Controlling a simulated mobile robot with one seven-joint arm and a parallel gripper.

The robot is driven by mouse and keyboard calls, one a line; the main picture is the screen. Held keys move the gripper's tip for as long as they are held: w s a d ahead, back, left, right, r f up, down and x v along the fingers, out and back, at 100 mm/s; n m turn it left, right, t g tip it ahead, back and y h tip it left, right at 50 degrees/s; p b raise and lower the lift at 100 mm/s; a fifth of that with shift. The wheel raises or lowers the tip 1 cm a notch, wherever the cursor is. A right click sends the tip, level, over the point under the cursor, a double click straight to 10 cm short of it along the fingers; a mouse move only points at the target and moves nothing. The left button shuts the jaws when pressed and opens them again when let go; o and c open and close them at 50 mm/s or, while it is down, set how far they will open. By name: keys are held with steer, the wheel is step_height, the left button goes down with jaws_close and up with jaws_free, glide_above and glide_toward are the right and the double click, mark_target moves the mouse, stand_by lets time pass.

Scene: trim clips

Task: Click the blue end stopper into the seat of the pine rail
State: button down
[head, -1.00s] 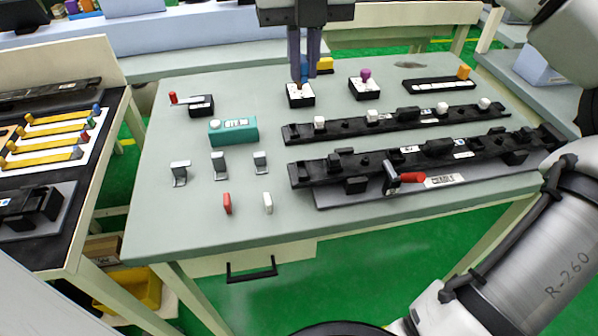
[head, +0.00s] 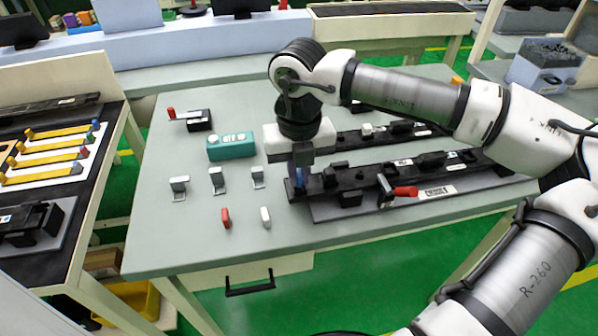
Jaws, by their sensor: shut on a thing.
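My gripper (head: 297,196) points down at the left end of the front black rail (head: 345,178). It is shut on a small blue piece (head: 298,187), which I take as the blue end stopper. The fingers cover most of it. The fingertips are at or just above the rail's end; I cannot tell whether the stopper touches the seat, which is hidden. The front rail lies on a grey base with a white label (head: 437,192) that I cannot read clearly, so I cannot confirm it is the pine rail.
A second black rail (head: 350,137) lies behind, partly hidden by my arm. A teal box (head: 231,146), several grey clips (head: 217,180), a red piece (head: 226,217) and a white piece (head: 265,217) lie left. The table front is clear.

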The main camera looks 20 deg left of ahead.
mark_target(299, 173)
steer(key=shift+f, duration=0.4)
steer(key=shift+s+f, duration=0.1)
steer(key=shift+s, duration=0.05)
steer(key=shift+f, duration=0.15)
steer(key=shift+s+d+f+b, duration=0.1)
steer(key=shift+s+f+b, duration=0.15)
steer(key=shift+b, duration=0.4)
steer(key=shift+f+b, duration=0.3)
steer(key=shift+b, duration=0.1)
steer(key=c, duration=1.6)
jaws_free()
steer(key=shift+s, duration=0.1)
steer(key=shift+o, duration=0.3)
steer(key=shift+r+p, duration=0.85)
steer(key=shift+p, duration=0.35)
steer(key=shift+o, duration=0.2)
step_height(299, 173, up, 12)
steer(key=b, duration=0.1)
steer(key=shift+w+b, duration=0.3)
steer(key=shift+w, duration=0.15)
